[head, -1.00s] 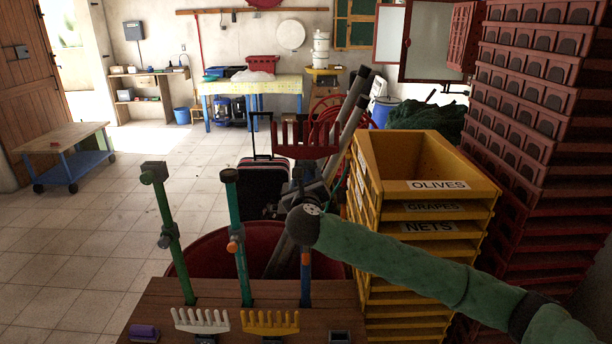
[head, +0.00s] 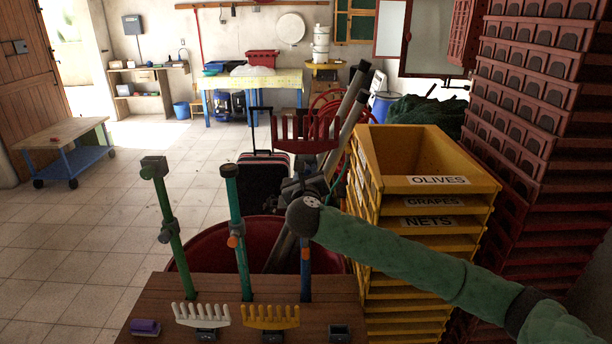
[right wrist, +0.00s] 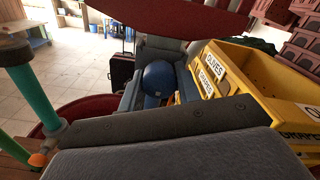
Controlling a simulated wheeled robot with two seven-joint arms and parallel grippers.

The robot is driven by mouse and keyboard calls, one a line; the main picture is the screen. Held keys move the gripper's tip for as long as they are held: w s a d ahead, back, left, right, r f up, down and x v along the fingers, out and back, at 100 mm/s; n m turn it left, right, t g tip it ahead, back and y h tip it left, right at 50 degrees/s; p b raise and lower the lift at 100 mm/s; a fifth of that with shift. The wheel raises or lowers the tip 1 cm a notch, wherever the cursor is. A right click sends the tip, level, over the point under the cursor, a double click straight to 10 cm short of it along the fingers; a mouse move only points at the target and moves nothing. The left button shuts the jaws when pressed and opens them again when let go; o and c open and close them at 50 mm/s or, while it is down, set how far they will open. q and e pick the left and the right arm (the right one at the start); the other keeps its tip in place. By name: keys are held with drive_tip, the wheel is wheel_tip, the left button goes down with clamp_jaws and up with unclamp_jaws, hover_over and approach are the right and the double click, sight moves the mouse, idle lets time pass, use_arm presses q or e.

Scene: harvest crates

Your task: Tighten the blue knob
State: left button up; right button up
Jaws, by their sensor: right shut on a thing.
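The blue knob (right wrist: 158,78) is a round ball in the right wrist view. It sits between the grey fingers of my right gripper (right wrist: 150,95), which is shut on it. In the head view my right gripper (head: 300,188) is at the upper part of the blue pole (head: 305,268), just below a red rake head (head: 305,132). The gripper and wrist hide the knob there. The blue pole stands upright in the wooden bench (head: 240,290), with an orange part low on it. My left gripper is not in view.
A teal pole (head: 239,225) and a green pole (head: 166,215) stand to the left. White (head: 201,315) and yellow (head: 270,317) rake heads lie on the bench. Stacked yellow crates (head: 430,222) stand close on the right, a red tub (head: 210,250) behind.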

drive_tip(key=shift+f+m+b, duration=0.1)
drive_tip(key=shift+m+b, duration=0.35)
drive_tip(key=shift+m, duration=0.45)
drive_tip(key=m+b, duration=0.2)
drive_tip(key=m, duration=0.4)
drive_tip(key=shift+a, duration=0.1)
drive_tip(key=m+b, duration=0.2)
drive_tip(key=m, duration=0.3)
drive_tip(key=shift+m, duration=0.4)
drive_tip(key=m+b, duration=0.1)
drive_tip(key=m, duration=0.2)
drive_tip(key=shift+m, duration=0.7)
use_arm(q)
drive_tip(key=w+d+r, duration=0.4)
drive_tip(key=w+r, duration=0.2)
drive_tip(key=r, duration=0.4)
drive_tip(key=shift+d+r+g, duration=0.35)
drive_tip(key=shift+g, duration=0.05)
